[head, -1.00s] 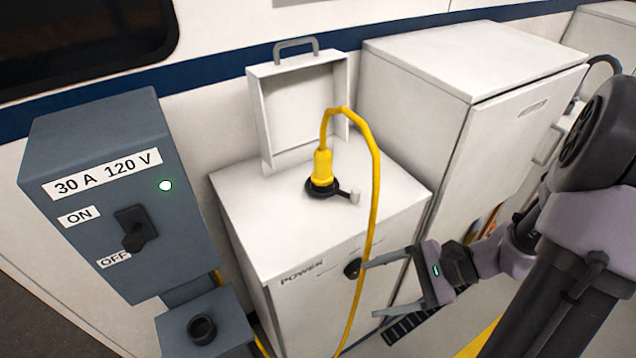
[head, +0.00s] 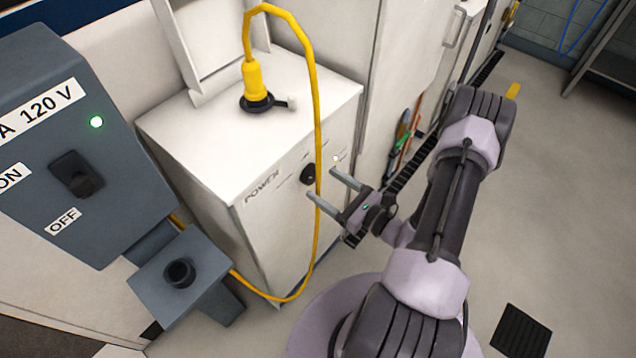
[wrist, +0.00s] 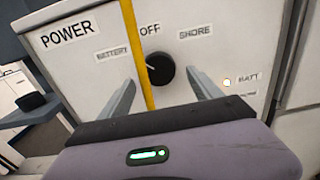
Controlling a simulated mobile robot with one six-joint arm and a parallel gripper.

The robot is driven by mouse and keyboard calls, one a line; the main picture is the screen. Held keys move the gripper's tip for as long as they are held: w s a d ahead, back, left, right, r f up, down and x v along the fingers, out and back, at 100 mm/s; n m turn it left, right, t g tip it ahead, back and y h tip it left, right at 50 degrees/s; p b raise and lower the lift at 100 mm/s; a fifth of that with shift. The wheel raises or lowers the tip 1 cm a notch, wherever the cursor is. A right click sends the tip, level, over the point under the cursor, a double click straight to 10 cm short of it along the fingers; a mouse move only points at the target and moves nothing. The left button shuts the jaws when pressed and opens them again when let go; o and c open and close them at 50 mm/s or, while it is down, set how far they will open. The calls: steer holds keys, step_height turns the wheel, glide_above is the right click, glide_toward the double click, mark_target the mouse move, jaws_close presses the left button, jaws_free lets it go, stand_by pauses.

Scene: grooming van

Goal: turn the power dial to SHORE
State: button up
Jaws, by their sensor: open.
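The black power dial (head: 308,174) is on the front of the white power cabinet (head: 250,225); in the wrist view the dial (wrist: 165,68) sits below the labels BATTERY (wrist: 112,53), OFF (wrist: 150,30) and SHORE (wrist: 195,32). A small pale mark on its left side seems to point toward BATTERY. My gripper (head: 322,184) is open and empty, facing the dial from in front; in the wrist view its fingers (wrist: 160,84) stand to either side below the dial, apart from it. The yellow cable (wrist: 143,60) hangs between the left finger and the dial, hiding part of the panel.
The yellow cable rises from a plug (head: 255,83) on the cabinet top and loops down past the dial. A small light (wrist: 227,83) glows beside BATT. A grey 30 A 120 V box (head: 75,150) with a green light stands left. Open floor (head: 560,230) lies right.

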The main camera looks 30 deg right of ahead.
mark_target(314, 178)
steer(key=shift+x, duration=1.6)
steer(key=c, duration=1.4)
steer(key=shift+o, duration=0.2)
